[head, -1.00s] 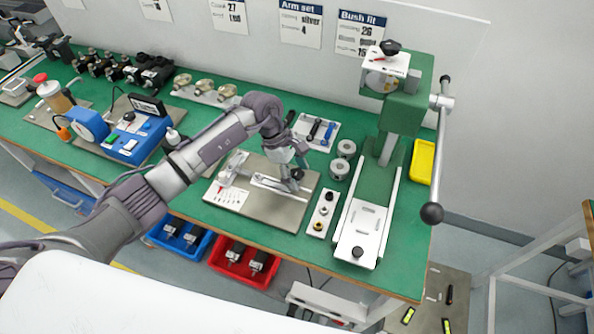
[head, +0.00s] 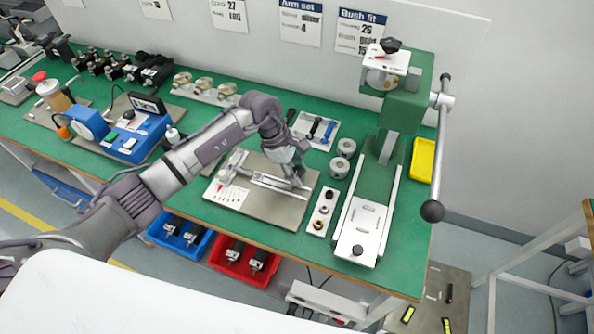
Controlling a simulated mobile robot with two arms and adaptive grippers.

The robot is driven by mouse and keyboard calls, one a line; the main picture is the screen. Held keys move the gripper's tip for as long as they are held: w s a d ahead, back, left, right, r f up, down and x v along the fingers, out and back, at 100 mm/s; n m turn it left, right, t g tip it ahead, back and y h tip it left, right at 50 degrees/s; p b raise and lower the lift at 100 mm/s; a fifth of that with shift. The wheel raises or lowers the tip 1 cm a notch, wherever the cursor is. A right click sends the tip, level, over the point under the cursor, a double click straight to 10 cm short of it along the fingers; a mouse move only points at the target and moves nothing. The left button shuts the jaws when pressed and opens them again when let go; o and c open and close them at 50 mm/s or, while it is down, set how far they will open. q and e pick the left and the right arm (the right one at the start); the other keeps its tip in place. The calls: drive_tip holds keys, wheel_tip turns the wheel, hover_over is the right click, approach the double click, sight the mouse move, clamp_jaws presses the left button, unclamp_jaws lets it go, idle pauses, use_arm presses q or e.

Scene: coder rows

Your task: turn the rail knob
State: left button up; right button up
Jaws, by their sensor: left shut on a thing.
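The rail fixture is a grey metal plate (head: 275,208) on the green bench, with a pale rail (head: 262,182) running across it and a white scale card (head: 228,194) at its left end. My left gripper (head: 299,184) reaches down to the right end of the rail and is shut on the rail knob there. The fingers hide the knob, so its angle cannot be told. My right gripper is not in view.
A green press (head: 402,108) with a long lever (head: 440,150) stands to the right. A white strip with small rings (head: 322,212) and two grey cylinders (head: 343,158) lie close beside the plate. A tray of handles (head: 316,130) lies behind.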

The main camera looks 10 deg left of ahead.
use_arm(q)
drive_tip(key=n+t, duration=0.1)
drive_tip(key=n, duration=0.3)
drive_tip(key=shift+t+b, duration=0.3)
drive_tip(key=n, duration=0.2)
drive_tip(key=n+t+y, duration=0.1)
drive_tip(key=n, duration=0.1)
drive_tip(key=shift+n+t, duration=0.3)
drive_tip(key=n+y+b, duration=0.1)
drive_tip(key=n, duration=0.2)
drive_tip(key=shift+t, duration=0.4)
drive_tip(key=shift+n+t+y+b, duration=0.3)
drive_tip(key=shift+n+y+b, duration=0.3)
drive_tip(key=shift+n, duration=1)
drive_tip(key=o, duration=1.2)
drive_tip(key=shift+c, duration=0.2)
drive_tip(key=shift+r, duration=0.15)
